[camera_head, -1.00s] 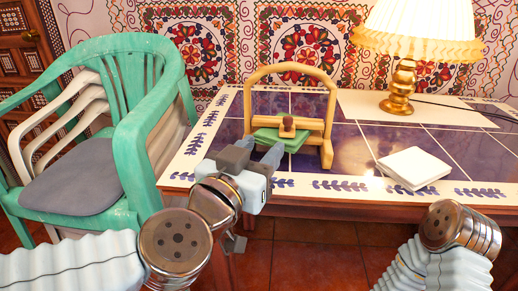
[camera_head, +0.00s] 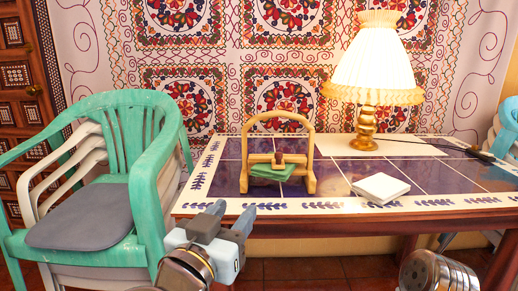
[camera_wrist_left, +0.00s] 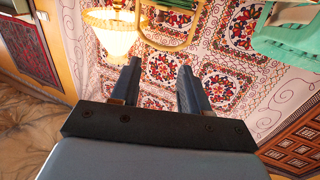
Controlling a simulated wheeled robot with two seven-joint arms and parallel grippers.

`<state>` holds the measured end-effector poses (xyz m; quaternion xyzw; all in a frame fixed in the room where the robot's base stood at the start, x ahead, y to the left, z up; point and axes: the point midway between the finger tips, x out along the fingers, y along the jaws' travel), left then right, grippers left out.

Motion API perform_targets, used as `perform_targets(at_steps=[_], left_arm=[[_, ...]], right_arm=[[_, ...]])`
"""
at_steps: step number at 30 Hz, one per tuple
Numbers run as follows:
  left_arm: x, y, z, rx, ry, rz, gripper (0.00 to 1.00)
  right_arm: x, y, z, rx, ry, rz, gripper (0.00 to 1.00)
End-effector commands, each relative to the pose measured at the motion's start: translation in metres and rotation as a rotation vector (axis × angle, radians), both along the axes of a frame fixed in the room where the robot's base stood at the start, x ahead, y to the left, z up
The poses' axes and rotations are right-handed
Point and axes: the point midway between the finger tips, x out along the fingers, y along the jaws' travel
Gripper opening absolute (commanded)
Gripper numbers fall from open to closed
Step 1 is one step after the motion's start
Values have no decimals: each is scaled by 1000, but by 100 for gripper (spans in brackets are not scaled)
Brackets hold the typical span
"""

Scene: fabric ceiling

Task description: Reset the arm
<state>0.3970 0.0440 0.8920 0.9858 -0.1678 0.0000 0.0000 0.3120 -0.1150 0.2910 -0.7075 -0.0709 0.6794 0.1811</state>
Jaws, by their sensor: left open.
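My left gripper (camera_head: 231,214) is in front of the table's near edge in the head view, low and left of centre. Its two fingers are apart with nothing between them, as the left wrist view (camera_wrist_left: 158,72) also shows. My right gripper is out of frame; only a metallic link of my right arm shows at the bottom right. The wooden napkin holder (camera_head: 309,155) stands upright on the tiled table (camera_head: 330,177), with green napkins (camera_head: 272,172) under its bar. The gripper is apart from it.
A white napkin stack (camera_head: 381,187) lies on the table's right part, near a lit lamp (camera_head: 367,117). Stacked chairs, the top one green (camera_head: 152,160) with a grey cushion (camera_head: 82,217), stand left of the table. Patterned fabric covers the wall behind.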

Motion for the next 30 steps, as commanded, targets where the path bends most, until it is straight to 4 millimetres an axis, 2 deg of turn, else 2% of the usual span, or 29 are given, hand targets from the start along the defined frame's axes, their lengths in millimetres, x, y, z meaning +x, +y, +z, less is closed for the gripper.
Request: perform_targets(at_steps=[1,11,17,20,23,26,27,29,30], left_arm=[[0,0,0,0,0,0,45],[34,-5,-51,30,106,8,45],[60,-5,-106,52,219,13,45],[75,-2,-146,63,302,19,45],[87,3,-197,71,408,24,45],[95,14,-267,72,556,34,45],[94,20,-300,69,631,38,45],[87,30,-352,58,752,46,45],[79,37,-386,47,835,51,45]], right_arm=[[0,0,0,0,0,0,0],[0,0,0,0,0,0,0],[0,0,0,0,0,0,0],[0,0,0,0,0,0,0],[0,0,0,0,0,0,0],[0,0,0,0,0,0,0],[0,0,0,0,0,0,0],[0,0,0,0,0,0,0],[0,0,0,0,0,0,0]])
